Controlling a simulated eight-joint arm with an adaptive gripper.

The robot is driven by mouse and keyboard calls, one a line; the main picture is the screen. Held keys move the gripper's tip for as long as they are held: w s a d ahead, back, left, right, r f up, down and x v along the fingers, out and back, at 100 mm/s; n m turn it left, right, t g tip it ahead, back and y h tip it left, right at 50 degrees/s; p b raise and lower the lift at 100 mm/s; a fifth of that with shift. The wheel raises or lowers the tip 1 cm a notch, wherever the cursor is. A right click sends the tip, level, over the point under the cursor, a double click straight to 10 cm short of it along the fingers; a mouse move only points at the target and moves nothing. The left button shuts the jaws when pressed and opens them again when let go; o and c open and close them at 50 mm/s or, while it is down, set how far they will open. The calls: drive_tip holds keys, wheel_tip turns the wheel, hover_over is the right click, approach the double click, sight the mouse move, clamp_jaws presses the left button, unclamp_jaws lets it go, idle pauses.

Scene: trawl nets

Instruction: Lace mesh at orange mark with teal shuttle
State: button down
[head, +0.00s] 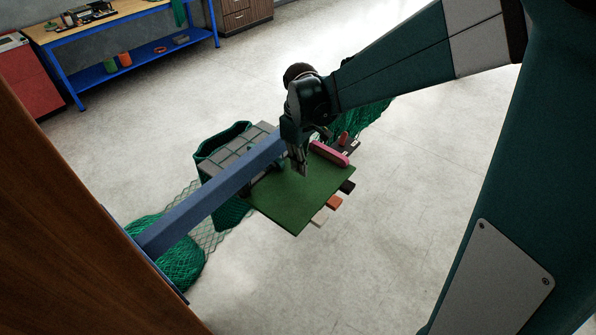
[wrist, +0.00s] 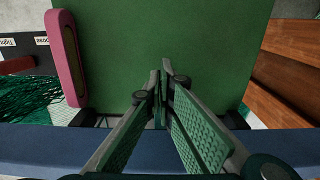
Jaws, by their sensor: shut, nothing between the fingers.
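My gripper (head: 302,170) is over the green board in the head view. In the wrist view its two fingers (wrist: 161,85) are together at the tips with nothing between them. Green mesh hangs and lies at the left (head: 215,220) and behind the gripper (head: 370,115); some also shows at the left of the wrist view (wrist: 35,98). An orange tab (head: 334,201) sticks out from the board's lower right edge; I cannot tell whether it is the orange mark. I cannot make out a teal shuttle in either view.
The green board (head: 295,208) is mostly bare, with a pink oblong piece (head: 329,153) by its far edge, also in the wrist view (wrist: 57,40). A blue beam (head: 215,195) runs along its near side. A grey compartmented tray (head: 235,155) is beside it. Open floor surrounds this.

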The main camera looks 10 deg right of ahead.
wheel_tip(320, 180, up, 7)
drive_tip(key=shift+f, duration=0.2)
drive_tip(key=shift+s+d, duration=0.1)
drive_tip(key=shift+s, duration=0.05)
idle(0.7)
drive_tip(key=s+d+f+m+t+b, duration=0.1)
drive_tip(key=s+d+m+t+b, duration=0.2)
drive_tip(key=s+d, duration=0.3)
drive_tip(key=s+d+f+m+t+b, duration=0.2)
drive_tip(key=s+d+m+t+b, duration=0.2)
drive_tip(key=s, duration=1.2)
drive_tip(key=d+m+b, duration=0.2)
drive_tip(key=shift+s+d, duration=0.3)
drive_tip(key=shift+s, duration=0.1)
